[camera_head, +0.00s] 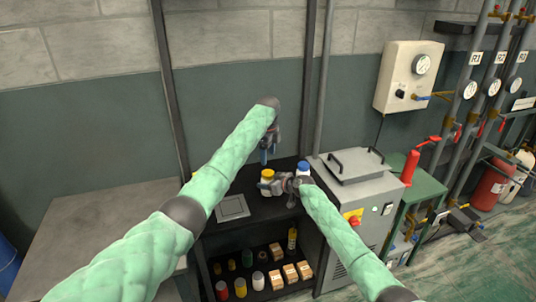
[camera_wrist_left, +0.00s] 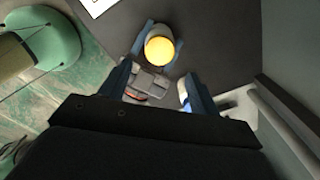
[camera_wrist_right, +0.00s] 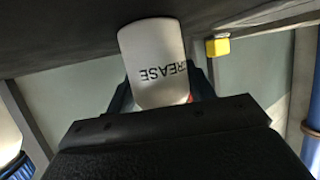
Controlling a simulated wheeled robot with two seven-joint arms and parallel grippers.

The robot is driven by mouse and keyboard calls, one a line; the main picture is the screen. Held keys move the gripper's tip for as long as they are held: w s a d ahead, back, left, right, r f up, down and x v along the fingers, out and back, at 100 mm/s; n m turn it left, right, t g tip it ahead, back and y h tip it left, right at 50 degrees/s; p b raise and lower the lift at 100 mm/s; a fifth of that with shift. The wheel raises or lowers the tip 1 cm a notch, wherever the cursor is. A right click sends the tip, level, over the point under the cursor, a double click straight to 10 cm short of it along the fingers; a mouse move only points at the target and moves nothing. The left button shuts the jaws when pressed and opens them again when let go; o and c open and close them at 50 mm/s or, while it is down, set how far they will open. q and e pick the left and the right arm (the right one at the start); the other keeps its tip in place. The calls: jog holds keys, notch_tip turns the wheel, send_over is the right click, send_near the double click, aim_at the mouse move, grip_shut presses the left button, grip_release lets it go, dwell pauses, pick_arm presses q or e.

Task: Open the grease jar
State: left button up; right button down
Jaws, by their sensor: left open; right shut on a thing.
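The grease jar is a white jar with a yellow lid (camera_head: 267,174); the lid is on. Its white body (camera_wrist_right: 153,62) with the word GREASE shows in the right wrist view. My right gripper (camera_head: 272,185) is shut around the jar body, low on the black top. My left gripper (camera_head: 267,158) is open and empty, fingers pointing down above the jar. In the left wrist view the yellow lid (camera_wrist_left: 160,50) is beyond the left gripper's open fingers, not between their tips. The jar's lower body is partly hidden by the right gripper in the head view.
A white jar with a blue lid (camera_head: 302,168) stands just right of the right gripper. A grey square plate (camera_head: 233,207) lies on the black top to the left. A grey machine (camera_head: 350,190) borders the right side. The shelf below holds bottles and boxes (camera_head: 290,273).

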aim_at(268, 172)
pick_arm(q)
jog(key=shift+f+m, duration=0.1)
jog(key=shift+m, duration=0.2)
jog(key=shift+f, duration=3.9)
jog(key=c, duration=1)
jog(key=n, duration=0.6)
jog(key=shift+n, duration=0.4)
jog(key=o, duration=1.1)
